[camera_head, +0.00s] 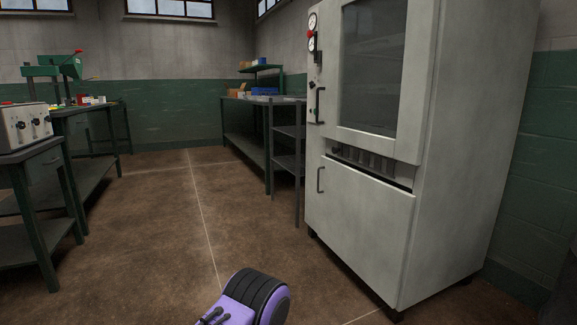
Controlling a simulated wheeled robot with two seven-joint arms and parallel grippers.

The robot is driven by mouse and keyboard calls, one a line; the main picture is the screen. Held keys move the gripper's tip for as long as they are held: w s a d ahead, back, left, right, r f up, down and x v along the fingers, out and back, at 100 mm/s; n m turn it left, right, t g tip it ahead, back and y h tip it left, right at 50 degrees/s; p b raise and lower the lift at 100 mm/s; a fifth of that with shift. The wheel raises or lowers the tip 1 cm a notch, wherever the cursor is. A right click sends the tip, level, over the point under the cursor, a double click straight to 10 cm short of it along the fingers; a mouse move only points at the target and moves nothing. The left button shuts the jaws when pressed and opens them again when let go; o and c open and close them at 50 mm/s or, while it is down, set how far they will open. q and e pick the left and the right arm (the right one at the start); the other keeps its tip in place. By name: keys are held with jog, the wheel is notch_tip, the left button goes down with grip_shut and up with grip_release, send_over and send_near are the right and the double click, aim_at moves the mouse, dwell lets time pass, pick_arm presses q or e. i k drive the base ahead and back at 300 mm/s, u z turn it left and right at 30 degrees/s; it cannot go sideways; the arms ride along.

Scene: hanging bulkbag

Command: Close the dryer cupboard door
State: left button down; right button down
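The dryer cupboard (465,150) is a tall pale grey metal cabinet at the right. Its upper door has a large dark window (372,65), and a dark upright handle (319,105) stands at the left of it. Below is a plain lower door (362,225) with a small handle (320,180) near its upper left corner. I cannot tell whether the upper door stands slightly ajar. A dark slot with vents (368,162) shows between the doors. Neither of my grippers is in view.
Pressure gauges (312,32) sit at the cupboard's upper left. A dark workbench (262,100) stands behind it to the left. Green benches (75,165) with a control box (24,127) line the left side. The brown floor (165,240) between is clear.

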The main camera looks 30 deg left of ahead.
aim_at(366, 220)
jog(key=u, duration=0.75)
jog(key=i, duration=1.55)
jog(key=z, duration=0.2)
